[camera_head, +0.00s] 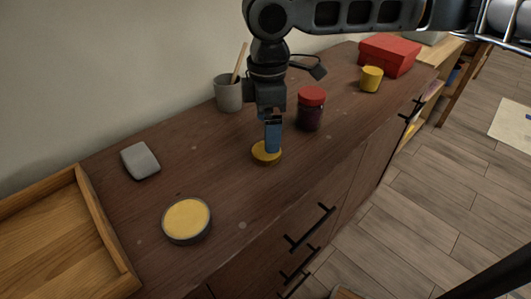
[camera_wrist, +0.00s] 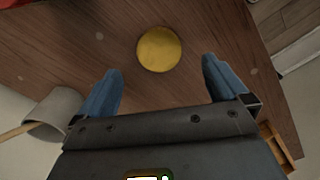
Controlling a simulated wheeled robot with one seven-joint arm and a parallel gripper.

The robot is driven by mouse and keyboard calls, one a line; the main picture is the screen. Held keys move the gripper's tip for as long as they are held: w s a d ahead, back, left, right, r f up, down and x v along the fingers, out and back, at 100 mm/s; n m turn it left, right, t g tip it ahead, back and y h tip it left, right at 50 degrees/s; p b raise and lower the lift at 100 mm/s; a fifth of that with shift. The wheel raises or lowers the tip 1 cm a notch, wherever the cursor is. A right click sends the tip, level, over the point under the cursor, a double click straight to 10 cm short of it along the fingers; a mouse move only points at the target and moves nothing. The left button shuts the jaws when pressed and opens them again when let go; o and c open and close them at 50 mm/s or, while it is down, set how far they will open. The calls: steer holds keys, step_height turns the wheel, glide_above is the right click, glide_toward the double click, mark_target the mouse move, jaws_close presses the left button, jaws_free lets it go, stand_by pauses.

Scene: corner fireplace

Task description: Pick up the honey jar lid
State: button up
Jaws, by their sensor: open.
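A flat round yellow lid (camera_head: 266,153), which I take as the honey jar lid, lies on the brown wooden cabinet top near its front edge. In the wrist view the lid (camera_wrist: 159,49) shows whole, just beyond and between my fingertips, with bare wood around it. My gripper (camera_head: 273,146) points down over the lid, and its blue finger hides part of the lid's far side in the head view. The two blue fingers of my gripper (camera_wrist: 162,67) are spread apart in the wrist view with nothing between them. Whether a finger touches the lid I cannot tell.
A dark jar with a red lid (camera_head: 311,108) stands close to the right of my gripper. A grey cup (camera_head: 229,94) stands behind. A yellow cup (camera_head: 371,79) and red box (camera_head: 390,54) stand farther right. A round tin (camera_head: 186,219), grey block (camera_head: 140,161) and wooden tray (camera_head: 100,222) are left.

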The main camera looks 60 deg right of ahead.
step_height(320, 180, down, 6)
steer(key=shift+w+f+b, duration=0.1)
steer(key=shift+b, duration=0.2)
steer(key=c, duration=1.1)
